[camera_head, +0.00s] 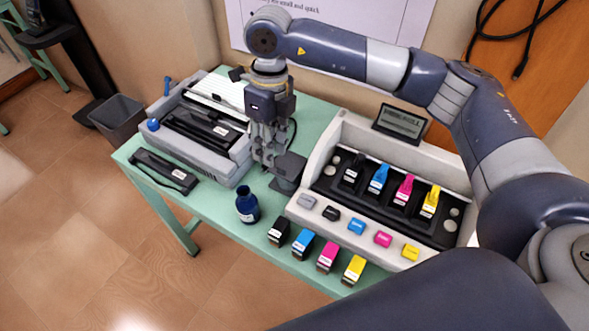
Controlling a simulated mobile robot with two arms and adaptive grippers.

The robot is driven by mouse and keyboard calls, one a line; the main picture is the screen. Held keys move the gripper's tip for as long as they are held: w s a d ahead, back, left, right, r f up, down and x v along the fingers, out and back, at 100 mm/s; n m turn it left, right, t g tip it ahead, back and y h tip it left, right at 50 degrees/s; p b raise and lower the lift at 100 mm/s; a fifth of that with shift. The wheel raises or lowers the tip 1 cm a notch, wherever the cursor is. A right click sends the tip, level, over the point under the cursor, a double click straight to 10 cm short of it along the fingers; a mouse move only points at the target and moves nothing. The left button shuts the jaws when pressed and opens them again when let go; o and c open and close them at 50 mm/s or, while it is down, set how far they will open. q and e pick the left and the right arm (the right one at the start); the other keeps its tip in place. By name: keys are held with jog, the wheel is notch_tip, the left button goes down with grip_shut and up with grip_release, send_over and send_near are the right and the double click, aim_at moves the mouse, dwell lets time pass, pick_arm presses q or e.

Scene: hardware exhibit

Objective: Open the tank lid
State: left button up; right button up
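My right gripper (267,162) points down over the table, between the grey printer and the white ink unit. Its fingers overlap in this view, and whether they are open or shut cannot be made out. A dark, square-topped block (289,168) stands just right of the fingertips; I cannot tell whether they touch it or whether it is the tank lid. The white ink unit (335,143) has a black tray with upright black (353,169), blue (378,178), magenta (404,189) and yellow (431,201) pieces. My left gripper is not in view.
A dark blue ink bottle (247,206) stands near the table's front edge. Several colored cartridges stand in front of the ink unit, including a yellow one (354,270). The grey printer (213,165) and a black cartridge (164,171) are at left. The green table (218,221) has bare room near the bottle.

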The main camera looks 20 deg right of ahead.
jog(key=d+r+t+h, duration=0.1)
jog(key=d, duration=0.2)
jog(key=p, duration=0.1)
send_over(285, 170)
notch_tip(285, 170, down, 5)
jog(key=shift+r, duration=0.15)
notch_tip(285, 170, down, 5)
jog(key=shift+r+p, duration=0.1)
jog(key=shift+p, duration=0.55)
jog(key=shift+f, duration=0.35)
jog(key=shift+c, duration=1)
grip_shut()
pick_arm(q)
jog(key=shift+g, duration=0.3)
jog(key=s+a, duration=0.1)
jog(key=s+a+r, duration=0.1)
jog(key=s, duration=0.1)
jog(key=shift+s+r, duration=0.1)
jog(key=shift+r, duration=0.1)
